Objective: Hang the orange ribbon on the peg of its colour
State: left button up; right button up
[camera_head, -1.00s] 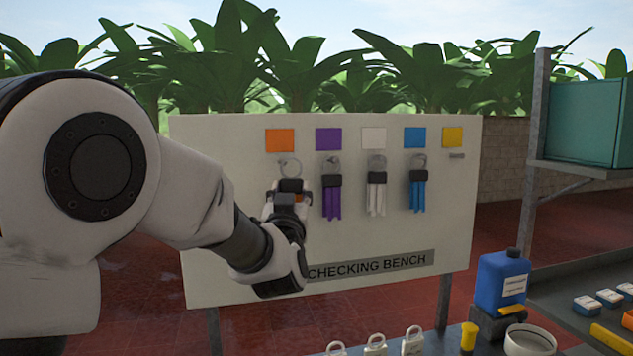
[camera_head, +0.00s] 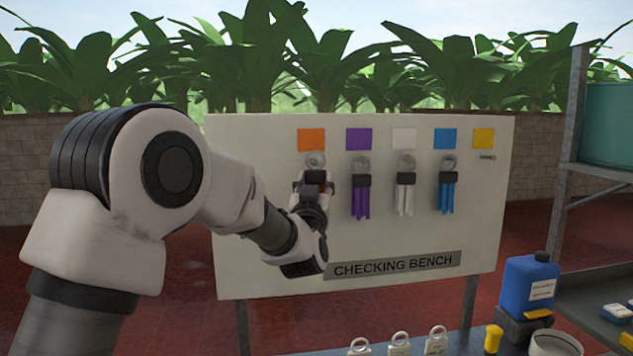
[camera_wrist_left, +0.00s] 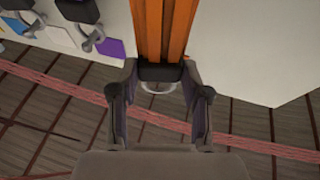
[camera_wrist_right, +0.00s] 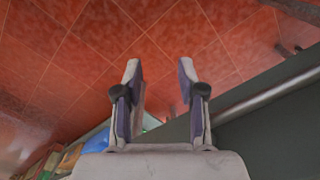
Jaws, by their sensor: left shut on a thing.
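The orange ribbon (camera_wrist_left: 165,30) has long orange strips, a black clasp and a metal ring. My left gripper (camera_head: 314,187) is shut on it at the clasp, as the left wrist view shows. In the head view its ring (camera_head: 316,158) stands just below the orange square (camera_head: 311,139) on the white board (camera_head: 420,225). The peg under that square is hidden, so I cannot tell whether the ring is around it or in front of it. My right gripper (camera_wrist_right: 160,65) is open and empty in its own wrist view, and out of the head view.
Purple (camera_head: 360,196), white (camera_head: 405,194) and blue (camera_head: 447,190) ribbons hang under squares of their colours. The peg (camera_head: 487,157) under the yellow square is bare. Below are padlocks (camera_head: 400,344) and a blue bottle (camera_head: 530,284). A shelf stands at the right.

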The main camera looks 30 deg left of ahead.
pick_arm(q)
jog(key=shift+w+a+f, duration=0.2)
jog(key=shift+w+a, duration=0.2)
jog(key=shift+w, duration=0.4)
jog(key=shift+w+a+p, duration=0.55)
jog(key=shift+w+p, duration=0.05)
jog(key=shift+w+a+f+b, duration=0.15)
jog(key=shift+f+b, duration=0.1)
jog(key=shift+b, duration=0.05)
jog(key=shift+w+a+f, duration=0.2)
jog(key=shift+w+f, duration=0.15)
jog(key=shift+w, duration=0.05)
jog(key=shift+s+r, duration=0.1)
jog(key=o, duration=1)
jog(key=shift+c, duration=0.2)
